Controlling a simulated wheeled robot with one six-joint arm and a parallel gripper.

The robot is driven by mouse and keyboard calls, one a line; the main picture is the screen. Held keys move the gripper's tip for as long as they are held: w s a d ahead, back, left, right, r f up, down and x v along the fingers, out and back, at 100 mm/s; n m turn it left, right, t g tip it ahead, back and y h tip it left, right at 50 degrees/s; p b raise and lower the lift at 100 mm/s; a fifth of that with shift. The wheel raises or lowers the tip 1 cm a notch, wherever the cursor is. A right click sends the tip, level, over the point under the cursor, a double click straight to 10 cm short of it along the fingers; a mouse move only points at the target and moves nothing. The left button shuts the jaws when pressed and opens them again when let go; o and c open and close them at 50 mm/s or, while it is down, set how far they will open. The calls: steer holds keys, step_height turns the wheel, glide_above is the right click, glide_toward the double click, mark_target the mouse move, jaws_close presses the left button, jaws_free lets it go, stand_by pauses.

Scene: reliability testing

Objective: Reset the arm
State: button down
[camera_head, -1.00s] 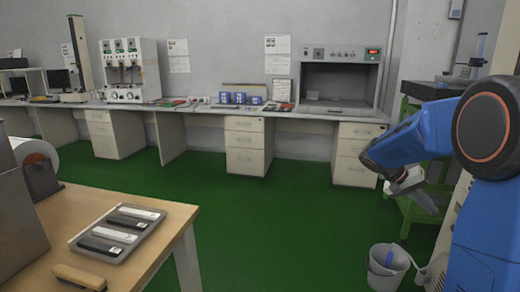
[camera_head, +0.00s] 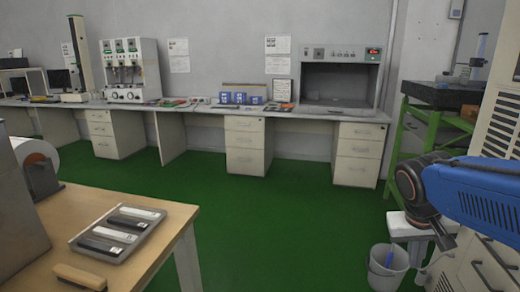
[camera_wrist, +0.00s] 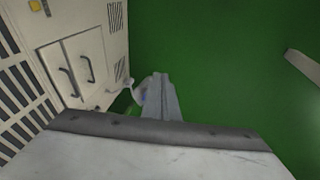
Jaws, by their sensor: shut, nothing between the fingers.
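My blue arm (camera_head: 485,190) reaches in from the right edge in the head view, with its dark wrist joint (camera_head: 410,183) at the left end. In the wrist view, my gripper (camera_wrist: 160,78) shows as narrow grey fingers, shut and empty, over the green floor. A pale surface with a dark edge fills the bottom of that view.
A white stool (camera_head: 396,222) and a bucket (camera_head: 386,272) with something blue in it stand close below the wrist. A pale cabinet (camera_wrist: 85,62) is close on the left in the wrist view. A wooden table (camera_head: 172,226) holds a tray (camera_head: 146,243). The middle floor is clear.

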steer(key=s+a+f+n+t+y, duration=0.2)
steer(key=s+a+f+y, duration=0.1)
steer(key=s+a, duration=0.5)
steer(key=shift+s+n+t, duration=0.3)
steer(key=shift+s+t, duration=0.1)
steer(key=shift+s, duration=0.05)
stand_by(0.7)
